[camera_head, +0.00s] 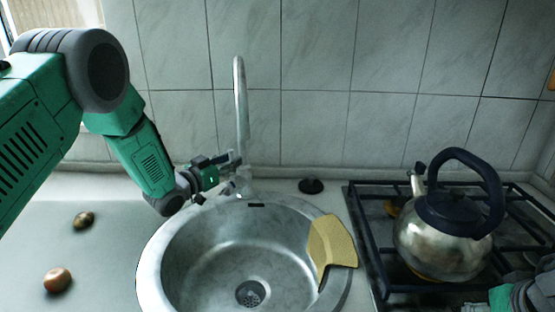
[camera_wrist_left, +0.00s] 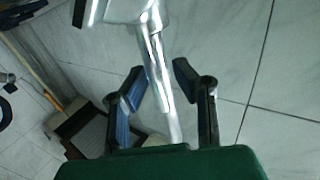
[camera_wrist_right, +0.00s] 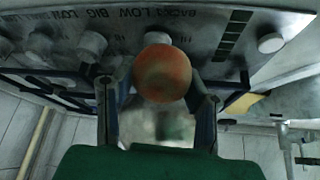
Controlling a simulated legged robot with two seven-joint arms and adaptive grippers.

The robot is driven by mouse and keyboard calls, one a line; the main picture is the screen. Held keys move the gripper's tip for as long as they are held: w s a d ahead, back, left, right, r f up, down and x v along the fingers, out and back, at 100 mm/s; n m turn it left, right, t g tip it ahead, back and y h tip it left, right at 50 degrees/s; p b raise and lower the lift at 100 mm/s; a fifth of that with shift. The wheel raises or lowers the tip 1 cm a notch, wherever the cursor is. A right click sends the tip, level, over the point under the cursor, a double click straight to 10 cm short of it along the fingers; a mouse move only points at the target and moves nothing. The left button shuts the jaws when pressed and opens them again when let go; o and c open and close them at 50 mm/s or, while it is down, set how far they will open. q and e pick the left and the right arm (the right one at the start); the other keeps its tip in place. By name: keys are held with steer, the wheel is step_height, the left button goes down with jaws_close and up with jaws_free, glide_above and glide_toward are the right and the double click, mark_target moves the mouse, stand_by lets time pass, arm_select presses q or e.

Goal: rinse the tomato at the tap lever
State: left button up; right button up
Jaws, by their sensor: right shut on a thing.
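The tomato (camera_wrist_right: 162,73), round and orange-red, is held between the fingers of my right gripper (camera_wrist_right: 158,88), which is shut on it. In the head view only part of the right arm shows at the lower right, and the tomato is not seen. The metal tap (camera_head: 241,110) stands behind the sink, with its lever near the base, partly hidden by my left gripper (camera_head: 232,170). The left gripper is open at the tap's base. In the left wrist view, shiny tap metal (camera_wrist_left: 155,65) lies between its spread fingers; contact cannot be told.
The round sink (camera_head: 185,245) is empty, with a yellow board-like piece (camera_head: 330,242) on its right rim. A steel kettle (camera_head: 440,240) stands on the gas stove (camera_head: 385,285). A brown onion (camera_head: 57,280) and a smaller brown item (camera_head: 84,220) lie left. A black plug (camera_head: 311,186) sits behind.

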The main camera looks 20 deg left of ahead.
arm_select(q)
jaws_close()
steer(key=shift+d, duration=0.1)
arm_select(e)
steer(key=shift+d, duration=0.2)
arm_select(q)
steer(key=shift+s+f+t+b, duration=0.2)
steer(key=shift+t+b, duration=0.1)
steer(key=shift+b, duration=0.4)
arm_select(e)
steer(key=shift+f, duration=0.75)
arm_select(q)
steer(key=shift+s+r+t+h+b, duration=0.2)
steer(key=shift+s+t+h+b, duration=0.1)
steer(key=shift+t+b, duration=0.1)
arm_select(e)
steer(key=shift+f, duration=0.35)
arm_select(q)
steer(key=shift+a, duration=0.2)
arm_select(e)
steer(key=shift+a+r, duration=0.1)
arm_select(q)
steer(key=shift+r, duration=0.1)
steer(key=shift+o, duration=2)
jaws_free()
